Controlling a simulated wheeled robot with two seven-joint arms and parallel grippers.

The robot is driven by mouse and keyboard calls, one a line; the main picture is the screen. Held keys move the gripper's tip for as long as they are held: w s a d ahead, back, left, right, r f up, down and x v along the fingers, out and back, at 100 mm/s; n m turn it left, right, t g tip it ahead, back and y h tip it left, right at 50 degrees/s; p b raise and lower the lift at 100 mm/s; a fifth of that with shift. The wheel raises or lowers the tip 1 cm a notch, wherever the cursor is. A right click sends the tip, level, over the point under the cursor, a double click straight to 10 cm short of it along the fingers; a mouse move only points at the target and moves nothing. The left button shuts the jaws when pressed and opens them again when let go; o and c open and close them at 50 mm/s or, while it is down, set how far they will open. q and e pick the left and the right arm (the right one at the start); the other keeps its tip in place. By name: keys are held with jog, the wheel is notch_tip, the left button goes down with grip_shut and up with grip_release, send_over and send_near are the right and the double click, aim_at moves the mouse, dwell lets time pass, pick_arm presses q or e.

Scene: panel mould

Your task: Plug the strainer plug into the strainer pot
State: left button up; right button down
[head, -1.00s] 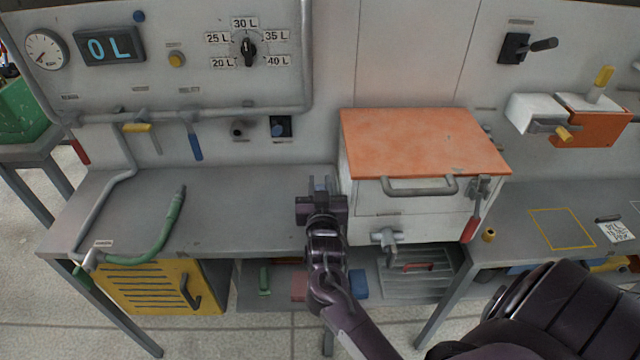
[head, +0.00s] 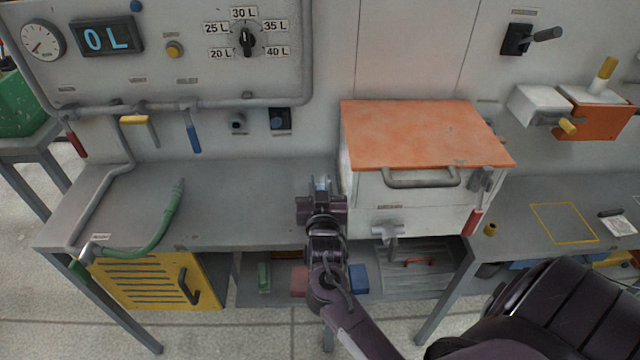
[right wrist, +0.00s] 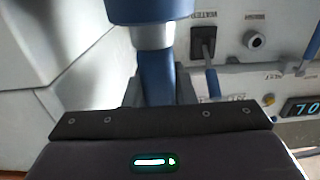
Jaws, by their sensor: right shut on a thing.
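My right gripper (head: 321,194) is over the grey bench, just left of the white box with the orange lid. It is shut on a blue part with a pale grey collar, seemingly the strainer plug (right wrist: 150,10). In the right wrist view the plug stands out at the top centre; its lower part is hidden behind the gripper body. In the head view the gripper hides most of it. A round grey port (head: 238,123) with a dark opening is on the wall panel, apart from the plug. I cannot tell which fitting is the strainer pot. My left gripper is not in view.
The white box (head: 408,205) with its orange lid (head: 425,135) stands close on the right. A green hose (head: 160,232) lies on the left bench. The bench (head: 245,200) between is clear.

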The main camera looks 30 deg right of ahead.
jog(key=shift+f+b, duration=0.4)
jog(key=shift+f, duration=0.3)
jog(key=c, duration=1.1)
grip_release()
jog(key=shift+s+a, duration=0.2)
jog(key=shift+s, duration=0.1)
jog(key=b+v, duration=0.1)
jog(key=v, duration=0.6)
